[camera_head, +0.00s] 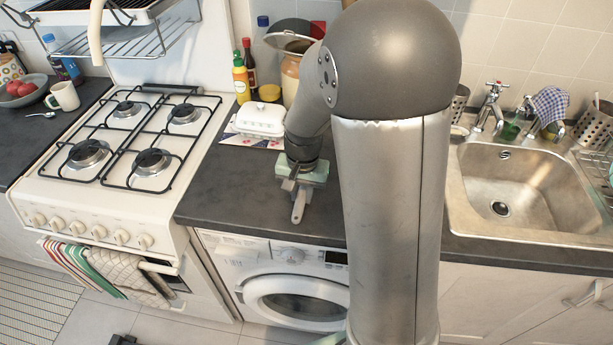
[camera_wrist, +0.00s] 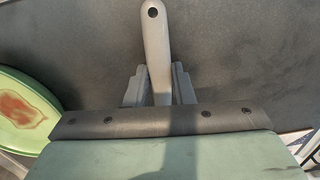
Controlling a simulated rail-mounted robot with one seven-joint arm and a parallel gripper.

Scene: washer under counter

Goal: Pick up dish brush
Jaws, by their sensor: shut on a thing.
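The dish brush (camera_head: 299,206) is grey with a long handle that has a hole at its end. In the head view its handle points toward the counter's front edge, over the dark counter above the washer. My gripper (camera_head: 291,184) is shut on the brush. In the wrist view the handle (camera_wrist: 155,45) rises between the two grey fingers (camera_wrist: 160,87), which touch it from both sides. The brush head is hidden behind my gripper body. I cannot tell whether the brush still touches the counter.
A white butter dish (camera_head: 260,121) stands behind my gripper, with bottles (camera_head: 241,80) further back. The gas stove (camera_head: 125,140) is at the left and the sink (camera_head: 510,190) at the right. In the wrist view a green and red oval object (camera_wrist: 25,110) lies at the left.

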